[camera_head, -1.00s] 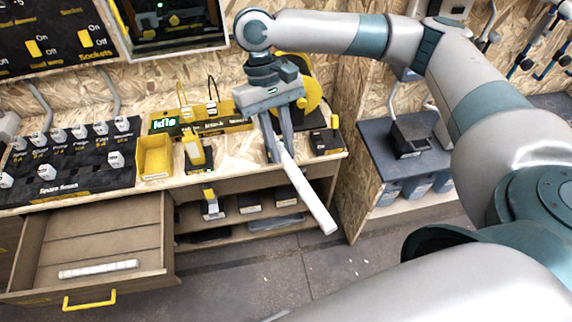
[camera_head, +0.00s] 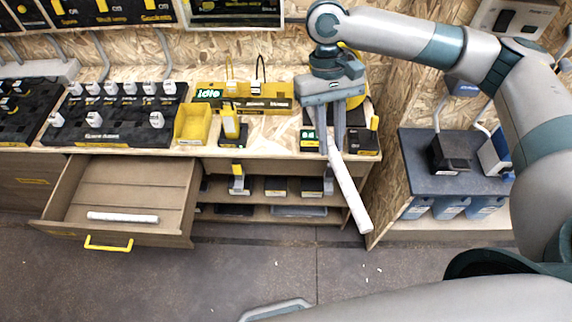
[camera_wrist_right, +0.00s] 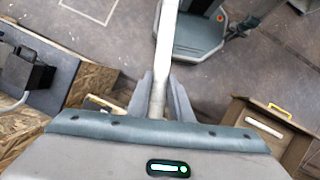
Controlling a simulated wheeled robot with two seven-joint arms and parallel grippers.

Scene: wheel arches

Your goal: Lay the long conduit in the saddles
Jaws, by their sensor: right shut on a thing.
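My right gripper (camera_head: 335,148) is shut on a long white conduit (camera_head: 351,194). The conduit hangs tilted from the fingers, its lower end down and to the right, in front of the bench edge. In the right wrist view the conduit (camera_wrist_right: 163,60) runs away from between the fingers (camera_wrist_right: 159,98). A shorter white conduit (camera_head: 122,217) lies in the open drawer (camera_head: 75,190). I cannot make out the saddles for sure. My left gripper is not in view.
The workbench (camera_head: 270,135) holds a yellow bin (camera_head: 193,124), a black board (camera_head: 115,125) with white fittings, and a yellow unit reading "idle" (camera_head: 245,97). The open drawer with its yellow handle (camera_head: 108,243) juts out at left. A side table (camera_head: 465,170) stands right. Floor in front is clear.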

